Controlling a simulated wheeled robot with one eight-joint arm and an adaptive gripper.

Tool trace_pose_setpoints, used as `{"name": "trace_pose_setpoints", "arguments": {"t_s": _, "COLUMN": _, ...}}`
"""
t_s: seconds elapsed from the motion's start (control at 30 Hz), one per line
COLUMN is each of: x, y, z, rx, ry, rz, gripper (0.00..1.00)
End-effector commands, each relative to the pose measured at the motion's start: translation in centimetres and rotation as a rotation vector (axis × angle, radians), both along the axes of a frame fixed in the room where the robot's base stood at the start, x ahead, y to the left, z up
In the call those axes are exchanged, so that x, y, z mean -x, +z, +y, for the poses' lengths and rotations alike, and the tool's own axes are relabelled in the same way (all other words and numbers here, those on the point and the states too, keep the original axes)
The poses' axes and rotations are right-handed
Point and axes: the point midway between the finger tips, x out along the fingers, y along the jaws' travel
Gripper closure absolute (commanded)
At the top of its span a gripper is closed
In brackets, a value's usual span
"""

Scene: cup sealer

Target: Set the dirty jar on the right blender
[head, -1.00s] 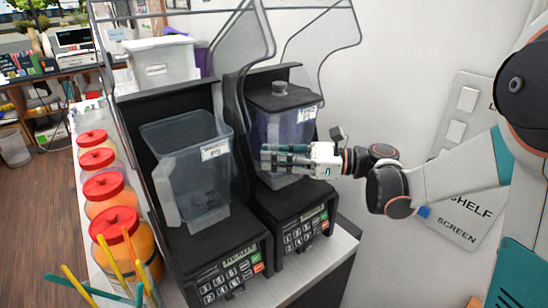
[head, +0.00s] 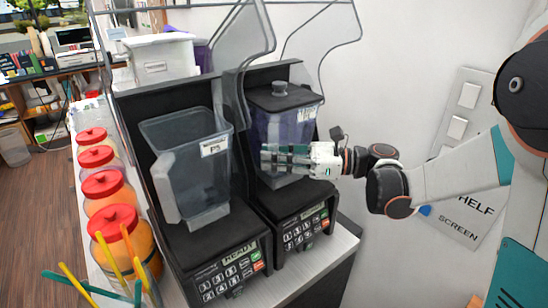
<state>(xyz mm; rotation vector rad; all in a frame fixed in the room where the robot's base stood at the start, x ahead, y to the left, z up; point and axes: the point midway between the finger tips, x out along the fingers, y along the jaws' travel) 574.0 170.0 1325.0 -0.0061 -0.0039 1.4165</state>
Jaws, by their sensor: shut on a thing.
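The jar with a dark lid and purple-tinted contents (head: 283,127) stands upright on the right blender (head: 303,225), inside its raised clear hood. My gripper (head: 268,158) reaches in from the right and is shut on this jar, its fingers across the jar's front face. The jar's bottom is partly hidden behind the fingers, so I cannot tell whether it is fully seated. An empty clear jar (head: 190,170) without a lid stands on the left blender (head: 225,262).
Several red-lidded jars (head: 112,218) line the counter's left side, with coloured straws (head: 125,262) in front. A white bin (head: 160,58) stands behind. The wall with a sign (head: 465,215) is close on the right.

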Motion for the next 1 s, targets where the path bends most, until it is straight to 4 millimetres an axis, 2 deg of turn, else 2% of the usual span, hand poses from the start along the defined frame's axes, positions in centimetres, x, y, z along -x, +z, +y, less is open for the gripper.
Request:
{"name": "trace_pose_setpoints", "arguments": {"t_s": 0.9, "x": -0.01, "y": -0.28, "z": 0.00, "rx": -0.003, "ry": 0.000, "rz": -0.002, "gripper": 1.00}}
{"name": "trace_pose_setpoints", "arguments": {"t_s": 0.93, "x": -0.01, "y": -0.25, "z": 0.00, "rx": -0.003, "ry": 0.000, "rz": -0.002, "gripper": 0.80}}
{"name": "trace_pose_setpoints", "arguments": {"t_s": 1.0, "x": -0.01, "y": -0.25, "z": 0.00, "rx": -0.002, "ry": 0.000, "rz": -0.002, "gripper": 0.64}}
